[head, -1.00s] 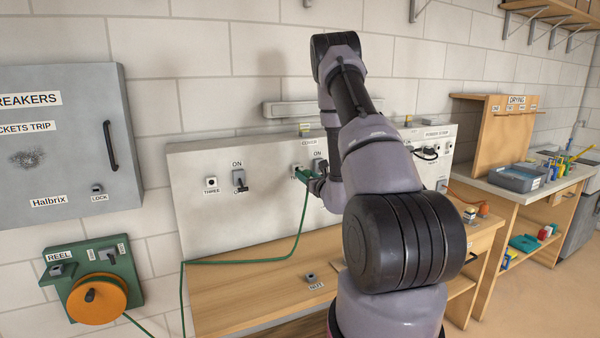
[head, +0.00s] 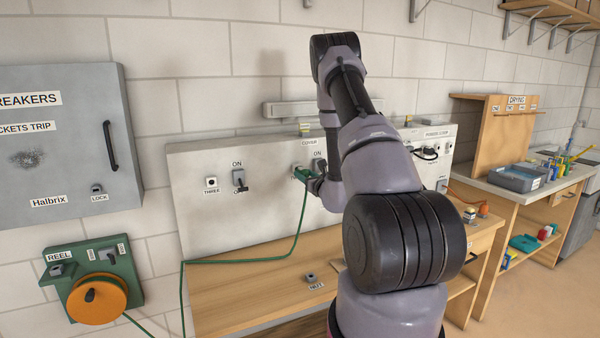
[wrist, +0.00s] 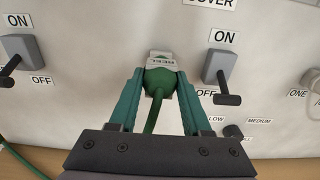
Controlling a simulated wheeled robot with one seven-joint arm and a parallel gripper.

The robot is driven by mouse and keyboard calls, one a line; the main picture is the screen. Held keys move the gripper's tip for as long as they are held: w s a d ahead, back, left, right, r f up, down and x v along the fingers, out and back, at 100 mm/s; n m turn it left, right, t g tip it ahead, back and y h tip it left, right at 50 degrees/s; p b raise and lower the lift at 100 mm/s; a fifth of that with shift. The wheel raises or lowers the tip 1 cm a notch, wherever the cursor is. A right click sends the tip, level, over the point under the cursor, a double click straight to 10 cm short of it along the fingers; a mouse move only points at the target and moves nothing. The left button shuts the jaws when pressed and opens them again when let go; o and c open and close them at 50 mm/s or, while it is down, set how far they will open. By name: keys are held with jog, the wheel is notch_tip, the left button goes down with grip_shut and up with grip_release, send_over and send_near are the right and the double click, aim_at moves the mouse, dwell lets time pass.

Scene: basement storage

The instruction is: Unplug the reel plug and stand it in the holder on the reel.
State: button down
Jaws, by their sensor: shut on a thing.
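The green reel plug (head: 303,174) is at the upright grey panel (head: 215,215), under the COVER label. My gripper (wrist: 159,84) is shut on the plug, with one teal finger on each side of it. It also shows small in the head view (head: 312,184). A grey socket edge (wrist: 161,57) shows just past the plug; I cannot tell how far the plug sits in it. The green cord hangs from the plug to the bench and runs left.
An ON/OFF switch (wrist: 221,72) stands close right of my gripper, and another (wrist: 19,55) is at left. The wooden bench (head: 240,290) is mostly clear, with a small grey piece (head: 310,277) on it. A grey breaker cabinet (head: 70,140) hangs above the reel.

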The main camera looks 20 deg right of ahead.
jog(key=shift+w, duration=1.4)
jog(key=shift+c, duration=1.4)
grip_release()
jog(key=shift+w, duration=0.1)
jog(key=shift+s+d, duration=0.1)
jog(key=shift+s, duration=4.5)
